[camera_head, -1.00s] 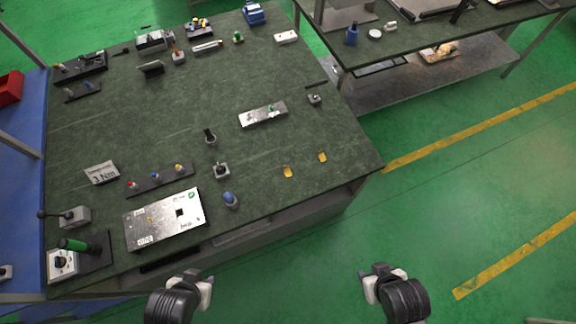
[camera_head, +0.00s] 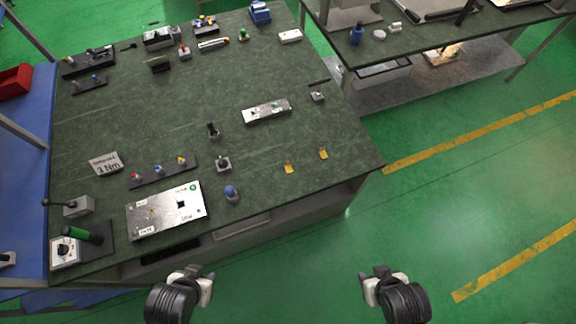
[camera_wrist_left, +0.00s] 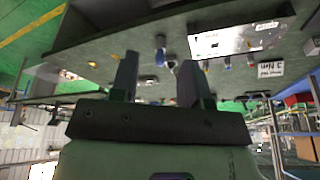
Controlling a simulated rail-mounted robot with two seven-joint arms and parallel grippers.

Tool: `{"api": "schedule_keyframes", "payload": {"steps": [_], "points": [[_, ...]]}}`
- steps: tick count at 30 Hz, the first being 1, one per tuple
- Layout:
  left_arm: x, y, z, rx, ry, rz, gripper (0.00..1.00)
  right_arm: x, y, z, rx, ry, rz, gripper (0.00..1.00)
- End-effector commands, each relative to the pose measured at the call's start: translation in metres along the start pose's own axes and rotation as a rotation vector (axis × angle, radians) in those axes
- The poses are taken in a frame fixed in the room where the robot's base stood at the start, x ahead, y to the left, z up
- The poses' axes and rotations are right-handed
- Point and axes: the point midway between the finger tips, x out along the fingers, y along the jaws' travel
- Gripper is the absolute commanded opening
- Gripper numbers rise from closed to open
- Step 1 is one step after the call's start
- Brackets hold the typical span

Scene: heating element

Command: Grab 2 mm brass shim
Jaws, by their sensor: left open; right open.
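Two small yellow, brass-coloured pieces lie on the right part of the dark green table in the head view: one on the left (camera_head: 289,167) and one on the right (camera_head: 323,153). They look like shims; I cannot read any thickness on them. My left gripper (camera_head: 205,285) is open and empty in front of the table's front edge. In the left wrist view its two fingers (camera_wrist_left: 155,80) stand apart with nothing between them. My right gripper (camera_head: 376,283) is open and empty over the floor, in front of and to the right of the table.
The surface around the brass pieces is clear. A second table (camera_head: 430,37) stands behind right.

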Motion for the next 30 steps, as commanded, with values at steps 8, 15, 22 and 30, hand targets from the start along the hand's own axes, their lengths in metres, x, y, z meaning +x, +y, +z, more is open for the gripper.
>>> {"api": "schedule_keyframes", "payload": {"steps": [8, 15, 22, 30], "points": [[0.0, 0.002, 0.0, -0.006, -0.001, 0.005, 0.57, 0.0, 0.0, 0.001, 0.0, -0.003, 0.0, 0.51], [0.001, 0.001, 0.001, 0.001, -0.004, 0.001, 0.6, 0.001, 0.0, 0.002, -0.001, -0.004, 0.0, 0.51], [0.02, -0.01, -0.043, 0.009, 0.116, -0.026, 0.6, 0.029, 0.0, 0.012, -0.005, -0.005, 0.003, 0.51], [0.025, -0.044, -0.161, 0.137, 0.448, -0.161, 0.6, 0.097, -0.002, 0.034, -0.005, -0.006, 0.004, 0.51]]}}
